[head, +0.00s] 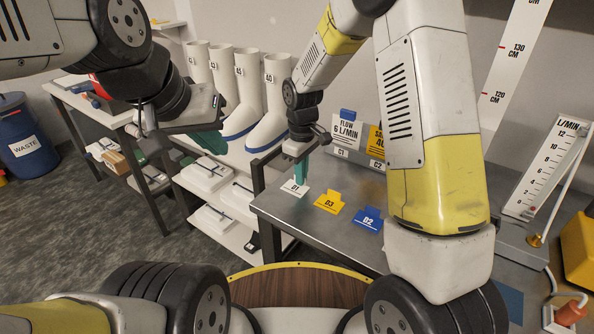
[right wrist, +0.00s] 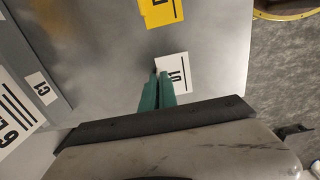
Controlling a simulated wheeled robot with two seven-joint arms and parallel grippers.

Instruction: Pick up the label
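Three labels are at the near left part of the grey metal bench: the white D1 label (head: 294,188), the yellow D3 label (head: 329,204) and the blue D2 label (head: 367,220). My right gripper (head: 300,170) points down with its green fingers at the back edge of D1, covering where its tab would be. In the right wrist view the fingers (right wrist: 157,88) are nearly together at the edge of the D1 label (right wrist: 175,71). They look closed on it; the contact itself is hidden. My left gripper (head: 211,141) is over the floor side, left of the bench; its finger gap is unclear.
A stand behind the labels holds a blue-tabbed flow card (head: 346,130) and a yellow card (head: 376,142), above C1 and C2 tags. White boots (head: 270,105) and low shelves stand to the left. A flow meter (head: 548,165) stands right. Bare bench lies around D3 and D2.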

